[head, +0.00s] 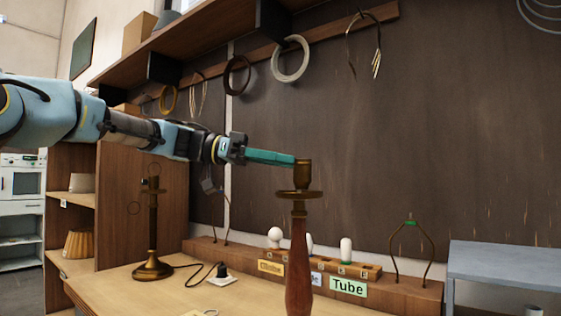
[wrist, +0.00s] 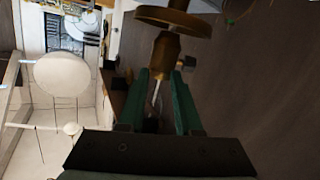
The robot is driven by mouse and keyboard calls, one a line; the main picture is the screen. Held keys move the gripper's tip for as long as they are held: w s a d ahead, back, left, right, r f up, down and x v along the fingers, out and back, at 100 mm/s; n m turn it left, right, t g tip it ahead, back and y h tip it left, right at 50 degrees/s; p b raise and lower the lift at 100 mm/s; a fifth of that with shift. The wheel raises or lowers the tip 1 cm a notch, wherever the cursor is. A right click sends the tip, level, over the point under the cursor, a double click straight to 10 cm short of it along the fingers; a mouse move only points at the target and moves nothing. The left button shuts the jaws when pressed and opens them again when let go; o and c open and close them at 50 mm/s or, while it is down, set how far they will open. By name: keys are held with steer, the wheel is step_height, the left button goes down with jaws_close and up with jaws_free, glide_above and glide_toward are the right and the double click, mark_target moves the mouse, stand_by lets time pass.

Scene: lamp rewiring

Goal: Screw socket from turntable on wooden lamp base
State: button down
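The brass socket (head: 303,176) stands upright on top of the wooden lamp base (head: 299,262), above its round brass plate (head: 300,194). My gripper (head: 294,162) reaches in level from the left, its teal fingertips at the upper part of the socket. In the wrist view, the two fingers of my gripper (wrist: 161,78) are apart, with the socket (wrist: 165,50) at their tips and the brass plate (wrist: 176,18) beyond. I cannot tell whether the fingers press on the socket. The turntable cannot be made out.
A dark metal lamp (head: 153,225) with a cord stands on the wooden workbench (head: 140,295) to the left. A bulb rack (head: 347,269), a "Tube" sign (head: 348,287) and a wire harp (head: 411,245) are behind. Wire coils (head: 291,60) hang above. A grey table (head: 505,262) is at right.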

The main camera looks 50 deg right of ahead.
steer(key=shift+d+f, duration=0.1)
steer(key=shift+f, duration=0.1)
steer(key=shift+w+r, duration=0.1)
steer(key=shift+w, duration=0.2)
steer(key=shift+w+d+p, duration=0.15)
steer(key=shift+w+p, duration=0.4)
steer(key=shift+w, duration=0.35)
steer(key=shift+w+d+p, duration=0.15)
steer(key=shift+w+p, duration=0.35)
steer(key=shift+w, duration=0.4)
steer(key=shift+w, duration=0.1)
steer(key=shift+f+b, duration=0.2)
steer(key=shift+b, duration=0.2)
stand_by(0.4)
steer(key=shift+w+a, duration=0.1)
steer(key=shift+a, duration=0.05)
stand_by(0.6)
steer(key=w+a+b, duration=0.3)
steer(key=w+a, duration=0.1)
steer(key=a, duration=0.1)
steer(key=shift+a, duration=0.35)
stand_by(1.6)
steer(key=shift+w+a+b, duration=0.2)
steer(key=shift+a+b, duration=0.1)
steer(key=shift+b, duration=0.1)
steer(key=shift+w+a, duration=0.15)
steer(key=shift+a, duration=0.15)
